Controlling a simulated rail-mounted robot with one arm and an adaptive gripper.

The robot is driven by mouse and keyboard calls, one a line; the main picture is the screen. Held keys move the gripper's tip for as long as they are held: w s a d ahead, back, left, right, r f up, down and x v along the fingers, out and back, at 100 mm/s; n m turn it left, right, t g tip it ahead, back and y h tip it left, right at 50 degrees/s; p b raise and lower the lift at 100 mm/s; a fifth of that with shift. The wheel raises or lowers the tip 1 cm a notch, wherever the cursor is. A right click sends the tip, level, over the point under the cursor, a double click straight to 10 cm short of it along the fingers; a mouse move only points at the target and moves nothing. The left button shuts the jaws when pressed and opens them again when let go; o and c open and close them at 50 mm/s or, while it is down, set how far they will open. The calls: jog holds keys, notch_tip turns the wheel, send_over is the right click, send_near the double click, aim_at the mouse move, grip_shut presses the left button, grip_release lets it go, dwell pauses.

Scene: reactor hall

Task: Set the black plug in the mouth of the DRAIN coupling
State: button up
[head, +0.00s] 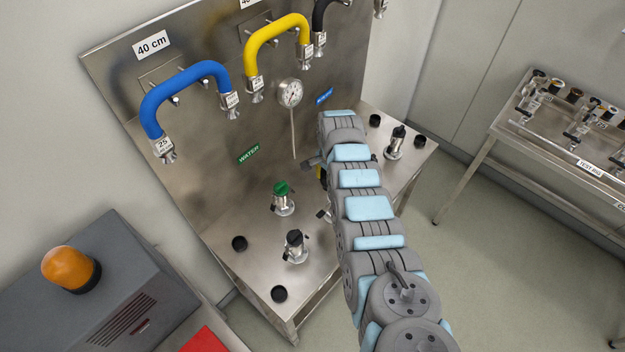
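Several black plugs or caps are on the steel bench: one (239,243) at its left edge, one (279,293) at the front, one (375,120) and another (420,140) at the far right. Which is the task's plug, I cannot tell. No DRAIN label is readable. Upright couplings on the bench include a green-topped one (282,195), a dark-topped one (295,247) in front of it and another dark-topped one (396,142) at right. A further coupling (324,213) is mostly hidden behind my arm. My gripper (317,166) is over the middle bench, largely hidden; its fingers' state is unclear.
A steel back panel carries a blue hose (185,80), a yellow hose (278,32), a gauge (290,93) and a green WATER label (248,154). A grey cabinet with an orange beacon (70,268) stands left. A test-rig table (590,167) stands right, with open floor between.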

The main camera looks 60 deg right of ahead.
jog(key=shift+s+d+f+b, duration=0.2)
jog(key=shift+s+f+b, duration=0.25)
jog(key=shift+f+b, duration=0.45)
jog(key=shift+s+d+f+b, duration=0.25)
jog(key=shift+s+f+b, duration=0.15)
jog(key=shift+f+b, duration=0.4)
jog(key=shift+s+d+f+b, duration=0.2)
jog(key=shift+s+f+b, duration=0.25)
jog(key=shift+f+b, duration=0.45)
jog(key=shift+a+f+b, duration=0.1)
jog(key=shift+f+b, duration=1.75)
jog(key=shift+w, duration=0.1)
jog(key=shift+f, duration=0.1)
jog(key=shift+f, duration=0.1)
jog(key=o, duration=1.3)
jog(key=shift+s, duration=0.2)
jog(key=shift+w+r, duration=0.2)
jog(key=shift+r, duration=0.5)
jog(key=shift+s+r+p, duration=0.1)
jog(key=shift+r+p, duration=0.2)
jog(key=shift+r, duration=5.15)
